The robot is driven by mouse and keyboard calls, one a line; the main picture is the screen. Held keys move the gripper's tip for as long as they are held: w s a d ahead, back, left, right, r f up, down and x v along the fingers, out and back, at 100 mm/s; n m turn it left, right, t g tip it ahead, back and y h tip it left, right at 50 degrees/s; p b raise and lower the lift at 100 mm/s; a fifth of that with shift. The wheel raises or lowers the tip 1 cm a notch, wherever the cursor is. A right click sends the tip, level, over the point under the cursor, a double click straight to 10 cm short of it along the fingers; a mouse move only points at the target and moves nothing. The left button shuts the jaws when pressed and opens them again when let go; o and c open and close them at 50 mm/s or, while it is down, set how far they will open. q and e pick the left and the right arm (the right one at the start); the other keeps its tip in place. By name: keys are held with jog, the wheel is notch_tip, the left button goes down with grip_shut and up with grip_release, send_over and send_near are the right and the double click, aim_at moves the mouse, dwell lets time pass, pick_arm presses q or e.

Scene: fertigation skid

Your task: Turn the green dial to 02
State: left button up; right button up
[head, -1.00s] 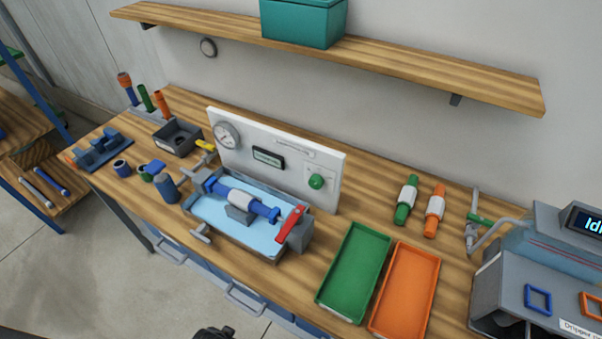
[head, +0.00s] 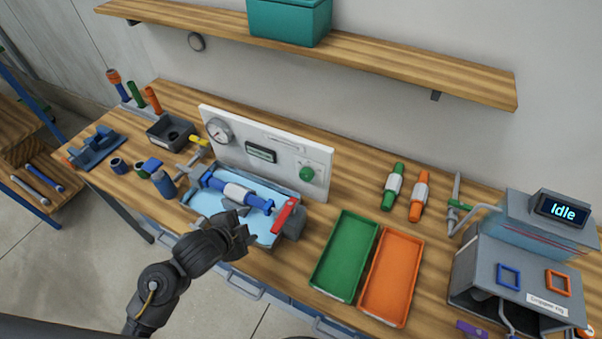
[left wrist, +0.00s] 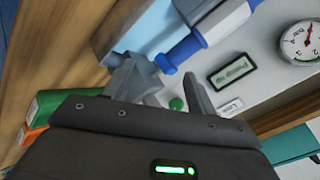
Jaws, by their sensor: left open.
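The green dial (head: 306,174) is a small round knob on the right part of the white upright panel (head: 327,166). It also shows in the left wrist view (left wrist: 176,103), small and beyond the fingers. The mark it points to is too small to read. My left gripper (head: 243,229) is in front of the blue tray, below and to the left of the dial and apart from it. In the left wrist view its fingers (left wrist: 166,88) are spread with nothing between them. My right gripper does not show.
The panel also bears a gauge (head: 219,130) and a small display (head: 261,152). A blue pipe (head: 255,203) with a red lever (head: 283,216) lies over the blue tray before the panel.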

aim_at(303, 175)
pick_arm(q)
jog(key=w+d+r+m+g+h, duration=0.25)
jog(key=w+r+m, duration=0.25)
jog(key=m, duration=0.6)
jog(key=w+d+r+m+g+h, duration=0.1)
jog(key=w+d+r+m+h, duration=0.3)
jog(key=m, duration=0.7)
jog(key=p+x, duration=0.1)
jog(key=x, duration=0.2)
jog(key=w+p+x, duration=0.1)
jog(key=x, duration=0.2)
jog(key=p+x, duration=0.1)
jog(key=x, duration=0.2)
jog(key=shift+w+a, duration=0.25)
jog(key=shift+w+d+f+p, duration=0.25)
jog(key=shift+d+f+p, duration=0.05)
jog(key=shift+d+f, duration=0.05)
